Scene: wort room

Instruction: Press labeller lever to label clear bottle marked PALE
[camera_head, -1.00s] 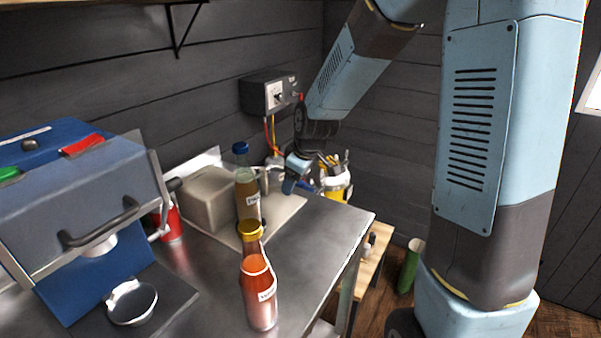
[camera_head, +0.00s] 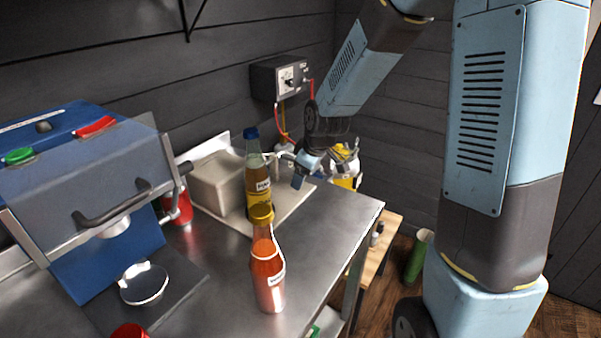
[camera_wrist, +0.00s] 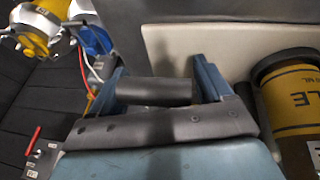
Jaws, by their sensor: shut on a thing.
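The clear bottle (camera_head: 256,165) with a blue cap stands upright on the labeller's base plate, in front of the beige labeller box (camera_head: 212,186). It carries a white tag, and a yellow band shows lower down, partly hidden by the orange bottle. In the wrist view the bottle (camera_wrist: 292,105) is at the right edge, its yellow band showing dark letters "LE". My gripper (camera_head: 299,181) is right of the bottle in the head view. In the wrist view my gripper (camera_wrist: 157,85) has both fingers around a dark cylindrical grip, the lever handle (camera_wrist: 157,92). The rest of the lever is mostly hidden.
An orange-red bottle (camera_head: 267,275) with a gold cap stands in front of the clear bottle. A blue machine (camera_head: 95,190) with a handle fills the left. A steel counter (camera_head: 215,260) has clear room around the orange bottle. A wall control box (camera_head: 280,78) hangs behind.

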